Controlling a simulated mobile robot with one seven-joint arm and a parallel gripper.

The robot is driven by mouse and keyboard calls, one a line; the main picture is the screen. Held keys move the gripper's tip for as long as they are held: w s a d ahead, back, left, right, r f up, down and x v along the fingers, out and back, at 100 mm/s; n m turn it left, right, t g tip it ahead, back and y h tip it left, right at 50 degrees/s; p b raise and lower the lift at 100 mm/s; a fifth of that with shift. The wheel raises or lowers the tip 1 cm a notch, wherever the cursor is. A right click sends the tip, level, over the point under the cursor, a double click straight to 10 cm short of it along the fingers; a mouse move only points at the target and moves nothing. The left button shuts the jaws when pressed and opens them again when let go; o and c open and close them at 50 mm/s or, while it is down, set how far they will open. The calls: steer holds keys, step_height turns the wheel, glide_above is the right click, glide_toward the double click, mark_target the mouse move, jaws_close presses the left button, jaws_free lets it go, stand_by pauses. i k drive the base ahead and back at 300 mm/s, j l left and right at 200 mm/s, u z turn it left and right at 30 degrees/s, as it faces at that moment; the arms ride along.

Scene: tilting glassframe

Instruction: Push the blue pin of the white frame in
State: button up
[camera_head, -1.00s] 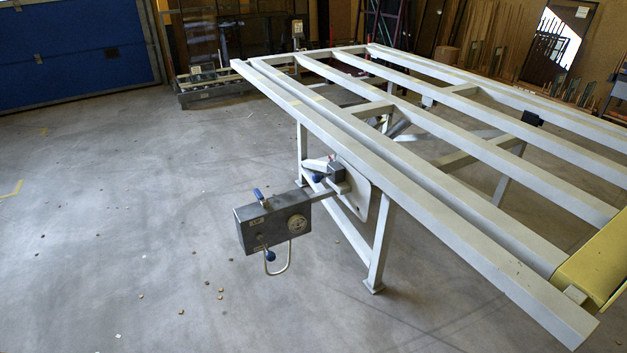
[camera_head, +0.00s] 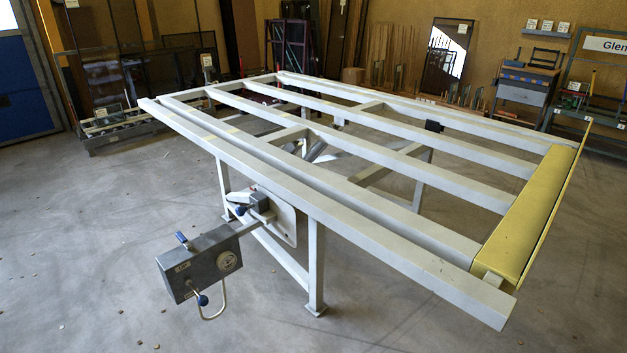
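The white frame (camera_head: 330,205) is a large slatted tilting table on legs, lying nearly level across the middle of the view. A small blue part (camera_head: 240,211) shows at the pivot plate (camera_head: 284,222) below its near left rail. A dark grey box (camera_head: 200,264) sticks out from that plate on a bar. It carries an upper blue handle (camera_head: 182,238) and a lower blue knob (camera_head: 202,300) beside a bent metal loop. I cannot tell how far any blue part is pushed in. My gripper is not in view.
A yellow board (camera_head: 530,215) lies along the frame's right end. A leg (camera_head: 316,268) stands close right of the grey box. Floor (camera_head: 70,240) left and in front is clear apart from small debris. Racks and a workbench (camera_head: 525,88) stand at the back wall.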

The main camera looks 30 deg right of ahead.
mark_target(240, 210)
steer(key=i+j, duration=0.15)
steer(key=i, duration=0.25)
steer(key=i+j, duration=0.2)
steer(key=i, duration=0.15)
steer(key=i+j, duration=0.15)
steer(key=i, duration=0.25)
steer(key=z, duration=0.05)
